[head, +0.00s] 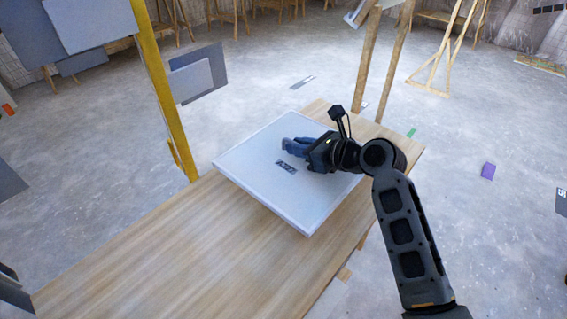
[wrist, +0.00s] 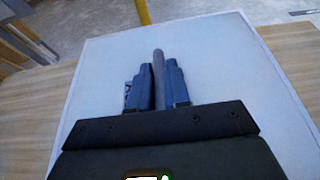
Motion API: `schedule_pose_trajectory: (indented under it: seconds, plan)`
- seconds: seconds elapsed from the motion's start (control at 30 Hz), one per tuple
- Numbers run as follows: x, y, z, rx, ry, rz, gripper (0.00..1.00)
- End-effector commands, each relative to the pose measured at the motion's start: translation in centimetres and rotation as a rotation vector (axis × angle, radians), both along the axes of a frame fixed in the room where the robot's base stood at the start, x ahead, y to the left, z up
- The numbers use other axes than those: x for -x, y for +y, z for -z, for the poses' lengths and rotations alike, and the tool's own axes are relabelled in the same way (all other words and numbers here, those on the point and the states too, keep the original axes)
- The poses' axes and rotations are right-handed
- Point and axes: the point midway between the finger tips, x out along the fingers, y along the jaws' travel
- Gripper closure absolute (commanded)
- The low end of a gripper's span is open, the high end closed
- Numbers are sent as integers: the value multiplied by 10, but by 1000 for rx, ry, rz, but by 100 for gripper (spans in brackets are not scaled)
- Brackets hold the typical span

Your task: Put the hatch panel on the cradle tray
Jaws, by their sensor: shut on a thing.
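The hatch panel (head: 250,160) is a flat, pale grey-white square with a small dark label on top. It lies level at the far end of the wooden table; I cannot tell whether it touches the wood. My gripper (head: 291,147) is over the panel, its blue fingers shut. In the wrist view, my gripper (wrist: 158,72) has a finger on each side of a grey bar handle (wrist: 159,62) that stands on the panel (wrist: 215,45). The fingers hide part of the handle. I cannot make out a separate cradle tray in either view.
The wooden table (head: 170,255) is bare in front of and left of the panel. A yellow post (head: 163,90) rises beside its left edge. Wooden legs (head: 372,60) stand behind its far end.

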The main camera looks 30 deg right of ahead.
Motion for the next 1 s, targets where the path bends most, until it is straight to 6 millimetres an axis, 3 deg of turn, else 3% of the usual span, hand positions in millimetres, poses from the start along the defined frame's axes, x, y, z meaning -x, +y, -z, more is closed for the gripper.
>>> schedule_pose_trajectory:
  seconds: [0.5,0.8,1.0]
  plan:
    - [15,85,49,-2,-5,-1,100]
    - [17,98,60,-1,-5,1,100]
    - [18,97,83,-3,-3,2,100]
